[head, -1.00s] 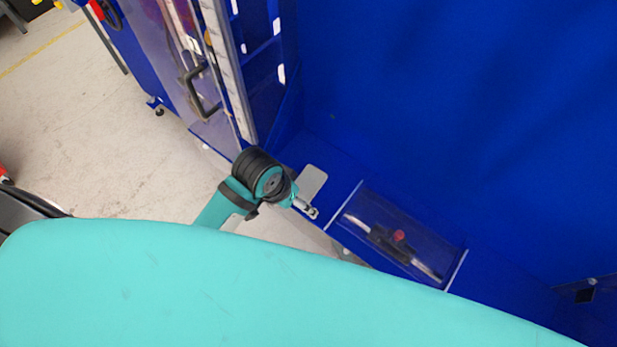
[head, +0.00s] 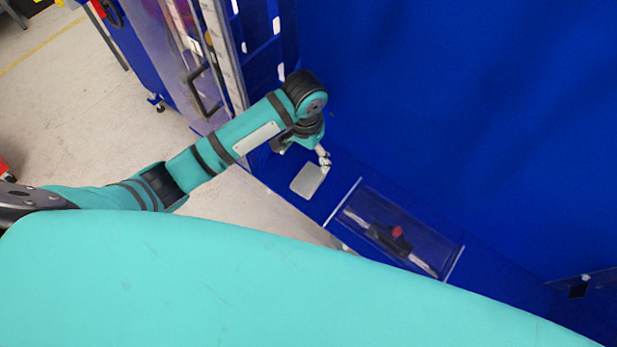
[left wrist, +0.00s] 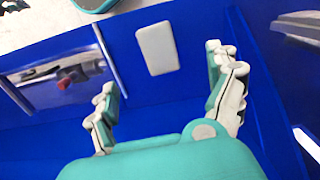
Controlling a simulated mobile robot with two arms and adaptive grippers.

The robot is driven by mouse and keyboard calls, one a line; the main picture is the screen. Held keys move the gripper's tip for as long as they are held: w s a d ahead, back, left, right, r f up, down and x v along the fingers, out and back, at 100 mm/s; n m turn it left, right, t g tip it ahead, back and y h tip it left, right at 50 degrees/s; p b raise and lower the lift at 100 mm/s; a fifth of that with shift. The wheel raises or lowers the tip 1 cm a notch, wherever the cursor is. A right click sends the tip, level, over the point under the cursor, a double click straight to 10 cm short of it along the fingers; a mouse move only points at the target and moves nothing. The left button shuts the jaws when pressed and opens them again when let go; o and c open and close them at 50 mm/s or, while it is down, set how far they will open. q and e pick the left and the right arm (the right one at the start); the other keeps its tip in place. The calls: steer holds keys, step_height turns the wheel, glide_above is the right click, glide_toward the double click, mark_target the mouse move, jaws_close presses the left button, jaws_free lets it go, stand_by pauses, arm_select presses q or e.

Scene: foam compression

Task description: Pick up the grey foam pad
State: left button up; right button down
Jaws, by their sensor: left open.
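The grey foam pad (head: 307,181) is a flat, light grey rounded rectangle lying on the blue ledge, left of the clear-covered recess. In the left wrist view the pad (left wrist: 157,48) shows whole, ahead of the fingers and between them across the picture. My left gripper (head: 324,160) is at the pad's far side in the head view, its fingers partly hidden by the wrist. In the left wrist view my left gripper (left wrist: 170,88) is open and empty, with blue surface between its two fingers. My right gripper is not in view.
A clear-covered recess (head: 392,232) with a red knob and dark bar sits right of the pad. A tall blue wall (head: 450,110) rises behind the ledge. A clear door with a dark handle (head: 203,92) stands to the left.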

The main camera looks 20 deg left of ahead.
arm_select(q)
steer(key=p, duration=0.1)
glide_above(308, 178)
steer(key=f, duration=0.8)
steer(key=shift+s+a+f, duration=0.1)
steer(key=shift+s+a, duration=0.1)
steer(key=shift+d+f+p, duration=0.1)
steer(key=shift+f+p, duration=0.25)
steer(key=shift+f, duration=0.2)
steer(key=f, duration=0.3)
steer(key=shift+w+d+f+p, duration=0.15)
steer(key=shift+w+p, duration=0.1)
steer(key=shift+p, duration=0.1)
steer(key=shift+f, duration=0.4)
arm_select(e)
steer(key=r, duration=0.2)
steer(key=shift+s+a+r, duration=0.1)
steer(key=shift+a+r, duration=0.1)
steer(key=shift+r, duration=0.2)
arm_select(q)
steer(key=c, duration=1)
